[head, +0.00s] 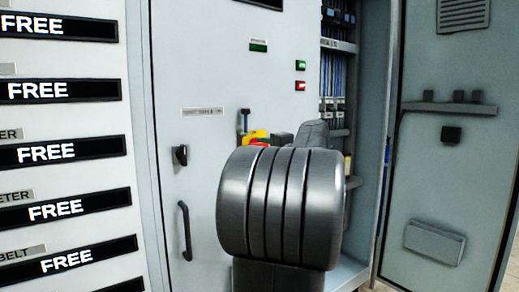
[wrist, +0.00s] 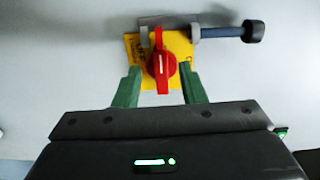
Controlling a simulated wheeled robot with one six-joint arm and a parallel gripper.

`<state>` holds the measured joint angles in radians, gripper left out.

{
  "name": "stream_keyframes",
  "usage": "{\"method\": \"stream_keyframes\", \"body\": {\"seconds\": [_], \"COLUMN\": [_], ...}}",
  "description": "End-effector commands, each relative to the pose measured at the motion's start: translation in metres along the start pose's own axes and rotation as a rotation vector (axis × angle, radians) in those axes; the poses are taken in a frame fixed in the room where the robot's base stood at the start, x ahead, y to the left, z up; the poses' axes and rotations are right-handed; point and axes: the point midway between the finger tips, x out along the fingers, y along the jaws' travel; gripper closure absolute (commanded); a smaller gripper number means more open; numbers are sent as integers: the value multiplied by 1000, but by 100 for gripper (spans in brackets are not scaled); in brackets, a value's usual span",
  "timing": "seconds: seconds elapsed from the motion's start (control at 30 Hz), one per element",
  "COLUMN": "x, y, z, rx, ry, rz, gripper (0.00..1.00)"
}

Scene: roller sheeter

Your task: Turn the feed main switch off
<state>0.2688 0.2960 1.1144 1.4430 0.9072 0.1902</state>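The red rotary switch (wrist: 161,70) sits on a yellow plate (wrist: 132,48) in the wrist view, its handle upright with a white line on it. My gripper (wrist: 160,82) is open, its two green fingers below the switch's left and right sides, with a gap to the handle. I cannot tell how near the fingertips are to the panel. A dark blue rod (wrist: 222,32) with a black knob lies across grey brackets just above the switch. In the head view, the yellow plate (head: 258,133) shows past my arm, with only a bit of red; my arm hides my fingers.
The grey cabinet door (head: 200,70) has a black latch (head: 181,155), a long handle (head: 185,230) and green and red indicators (head: 300,65). An open bay with wiring stands to the right, beside another door (head: 455,150). Panels with FREE displays (head: 60,90) stand on the left.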

Motion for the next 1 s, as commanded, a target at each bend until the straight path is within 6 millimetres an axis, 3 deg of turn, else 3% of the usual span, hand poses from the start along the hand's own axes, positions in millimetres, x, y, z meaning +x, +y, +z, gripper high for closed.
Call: {"method": "stream_keyframes", "body": {"seconds": [0.2,0.4,0.63,1.0], "x": [-54,-90,-109,-111], "y": [-1,0,0,0], "z": [-1,-1,0,0], "rx": [-1,0,-1,-1], "ry": [5,3,1,-1], "rz": [0,0,0,0], "gripper": [63,63,63,63]}}
